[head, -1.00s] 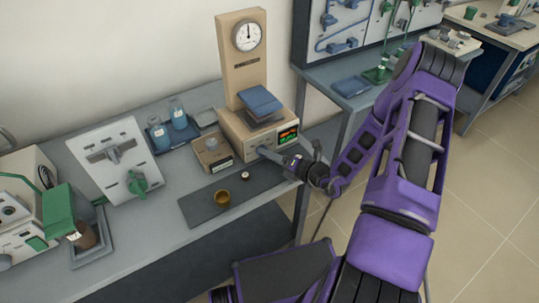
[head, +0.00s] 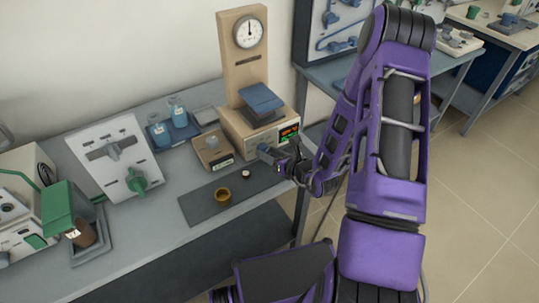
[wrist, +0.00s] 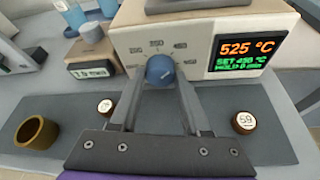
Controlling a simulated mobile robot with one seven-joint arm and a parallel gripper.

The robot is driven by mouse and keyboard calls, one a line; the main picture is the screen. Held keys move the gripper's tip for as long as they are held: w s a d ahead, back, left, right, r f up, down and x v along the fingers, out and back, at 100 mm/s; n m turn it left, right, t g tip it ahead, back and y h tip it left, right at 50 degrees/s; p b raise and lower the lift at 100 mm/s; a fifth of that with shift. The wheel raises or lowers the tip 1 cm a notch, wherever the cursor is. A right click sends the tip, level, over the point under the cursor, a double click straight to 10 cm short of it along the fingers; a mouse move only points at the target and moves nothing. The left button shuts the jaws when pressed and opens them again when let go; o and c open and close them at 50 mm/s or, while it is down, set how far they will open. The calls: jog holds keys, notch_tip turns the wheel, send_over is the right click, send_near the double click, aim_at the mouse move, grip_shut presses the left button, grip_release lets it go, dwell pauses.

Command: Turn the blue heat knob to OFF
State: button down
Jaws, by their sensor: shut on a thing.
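The blue heat knob (wrist: 160,69) is on the front panel of the beige furnace (wrist: 130,42), left of its lit display (wrist: 240,54). Numbers in an arc are printed around the knob; the knob's pointer direction is not clear. The display reads 525 °C with a set value of 450 °C. My gripper (wrist: 160,84) comes from below in the wrist view, with its two fingers shut on the knob's sides. In the head view my gripper (head: 272,156) is at the furnace front (head: 236,128), and the knob is mostly hidden.
A dark mat (head: 205,206) lies before the furnace, with a brass cup (head: 222,194) and a small round weight (head: 246,174). A second round weight (wrist: 243,122) is at right in the wrist view. A small box with a display (head: 213,150) stands left of the furnace.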

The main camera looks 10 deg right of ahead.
jog(key=n+h+b, duration=0.1)
jog(key=n+b, duration=0.1)
jog(key=shift+s+a+f+n+h, duration=0.1)
jog(key=shift+a+f+n+h, duration=0.05)
jog(key=shift+a+n+h, duration=0.2)
jog(key=shift+d+r+n+t+h+p, duration=0.1)
jog(key=shift+r+n+t+h+p, duration=0.1)
jog(key=shift+n+t+h+p, duration=0.3)
jog(key=n+h+p, duration=0.1)
jog(key=n+p, duration=0.1)
jog(key=p, duration=0.1)
jog(key=shift+s, duration=0.1)
jog(key=n+t+h+p, duration=0.1)
jog(key=n+p, duration=0.1)
jog(key=shift+f+p, duration=0.15)
jog(key=shift+p, duration=0.15)
jog(key=n, duration=0.1)
jog(key=n+t+h, duration=0.1)
jog(key=shift+a+f+n, duration=0.2)
jog(key=shift+a+n, duration=0.05)
jog(key=shift+n, duration=0.1)
jog(key=shift+f+n+t+h, duration=0.1)
jog(key=shift+n+t+h, duration=0.45)
jog(key=shift+n, duration=0.65)
jog(key=c, duration=0.7)
grip_release()
